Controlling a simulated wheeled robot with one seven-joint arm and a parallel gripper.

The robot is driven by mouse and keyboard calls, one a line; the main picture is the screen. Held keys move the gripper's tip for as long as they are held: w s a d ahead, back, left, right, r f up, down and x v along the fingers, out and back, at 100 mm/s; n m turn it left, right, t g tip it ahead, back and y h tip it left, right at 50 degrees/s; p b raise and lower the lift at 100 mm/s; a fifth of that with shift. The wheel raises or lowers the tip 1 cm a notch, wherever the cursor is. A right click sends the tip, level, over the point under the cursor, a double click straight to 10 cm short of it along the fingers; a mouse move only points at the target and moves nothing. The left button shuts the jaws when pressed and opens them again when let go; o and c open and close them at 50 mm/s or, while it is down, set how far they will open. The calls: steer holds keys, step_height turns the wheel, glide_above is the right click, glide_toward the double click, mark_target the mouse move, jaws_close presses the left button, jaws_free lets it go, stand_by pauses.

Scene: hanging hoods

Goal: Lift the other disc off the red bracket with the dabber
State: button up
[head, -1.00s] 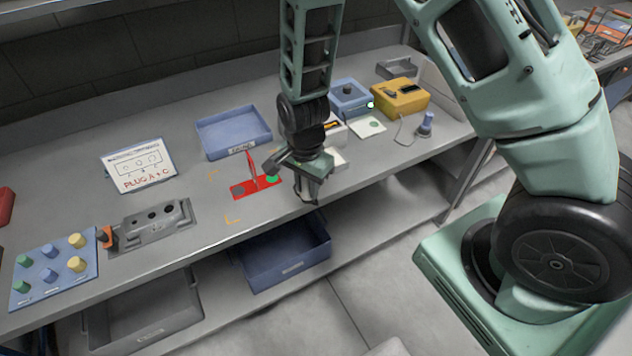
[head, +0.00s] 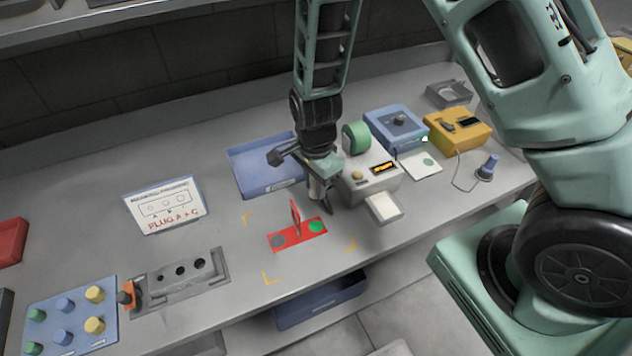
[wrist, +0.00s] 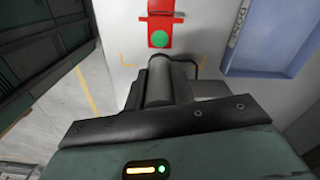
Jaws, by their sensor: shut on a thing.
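The red bracket (head: 291,245) lies on the bench with a thin red fin standing up from it. A green disc (head: 316,226) is at its right end and a dark grey round spot (head: 279,241) at its left; I cannot tell if that is a disc or a recess. My gripper (head: 322,203) is above the bench, behind and right of the bracket, apart from it. It is shut on a grey cylinder (wrist: 160,82), apparently the dabber. The bracket (wrist: 159,22) and green disc (wrist: 159,39) also show ahead of it in the wrist view. The cylinder's tip is hard to make out.
A blue tray (head: 240,160) stands behind the bracket. To the right are a grey machine with a green roller (head: 355,138) and a pale pad (head: 384,207). A grey socket block (head: 180,285) and sign (head: 163,207) are left. Bench around the bracket is clear.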

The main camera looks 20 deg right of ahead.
steer(key=shift+f+b, duration=5.3)
steer(key=shift+f, duration=0.8)
steer(key=shift+f, duration=0.2)
step_height(320, 180, up, 7)
steer(key=p, duration=0.6)
steer(key=shift+r, duration=0.1)
